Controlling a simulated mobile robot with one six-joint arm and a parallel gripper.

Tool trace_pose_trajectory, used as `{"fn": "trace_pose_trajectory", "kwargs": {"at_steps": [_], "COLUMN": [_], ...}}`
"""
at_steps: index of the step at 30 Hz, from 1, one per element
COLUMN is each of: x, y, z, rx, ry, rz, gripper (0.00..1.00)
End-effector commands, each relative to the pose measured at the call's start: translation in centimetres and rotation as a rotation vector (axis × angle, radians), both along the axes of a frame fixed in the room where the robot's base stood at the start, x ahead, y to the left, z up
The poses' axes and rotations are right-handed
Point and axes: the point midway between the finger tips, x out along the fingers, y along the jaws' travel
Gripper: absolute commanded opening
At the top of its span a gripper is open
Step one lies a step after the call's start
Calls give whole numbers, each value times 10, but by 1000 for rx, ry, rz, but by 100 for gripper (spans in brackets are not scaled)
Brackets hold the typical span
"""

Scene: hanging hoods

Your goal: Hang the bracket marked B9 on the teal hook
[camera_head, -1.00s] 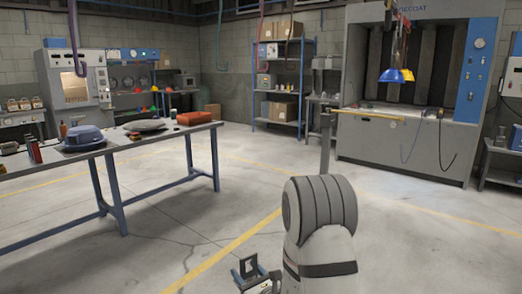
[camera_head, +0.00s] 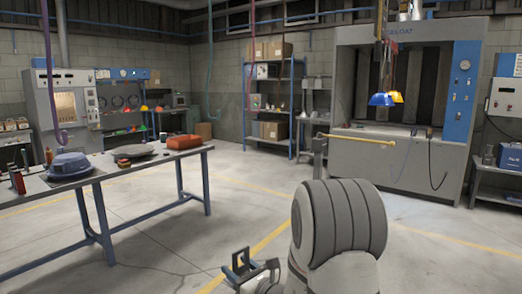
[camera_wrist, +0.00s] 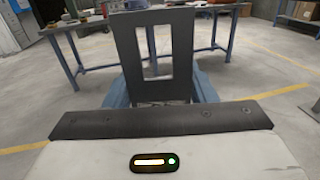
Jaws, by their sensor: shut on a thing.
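My gripper (camera_head: 246,274) is low in the head view, shut on a dark grey bracket. In the wrist view the bracket (camera_wrist: 128,42) is an upright flat plate with a rectangular window, between the blue fingers of my gripper (camera_wrist: 160,97). No B9 mark can be read on it. The teal hook (camera_head: 211,112) hangs on a long line from above, beyond the workbench and well away from my gripper. It looks empty. A purple hook (camera_head: 46,80) hangs at the left, and a pink one (camera_head: 252,90) hangs right of the teal.
A workbench (camera_head: 185,158) with a blue hood and other items stands at the left. A blue hood (camera_head: 381,100) and a yellow one hang before the spray booth (camera_head: 345,80). A yellow bar (camera_head: 358,139) juts out at mid-right.

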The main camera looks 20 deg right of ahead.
Motion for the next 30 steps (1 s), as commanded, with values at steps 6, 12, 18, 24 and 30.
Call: {"fn": "trace_pose_trajectory", "kwargs": {"at_steps": [6,12,18,24,30], "x": [-11,-28,-49,-62,-65], "y": [-12,-22,-30,-36,-36], "z": [143,246,331,376,385], "rx": [-4,-6,-4,-1,-1], "ry": [-8,-7,-4,0,1], "rz": [89,157,196,208,211], "gripper": [14,14,14,14,14]}}
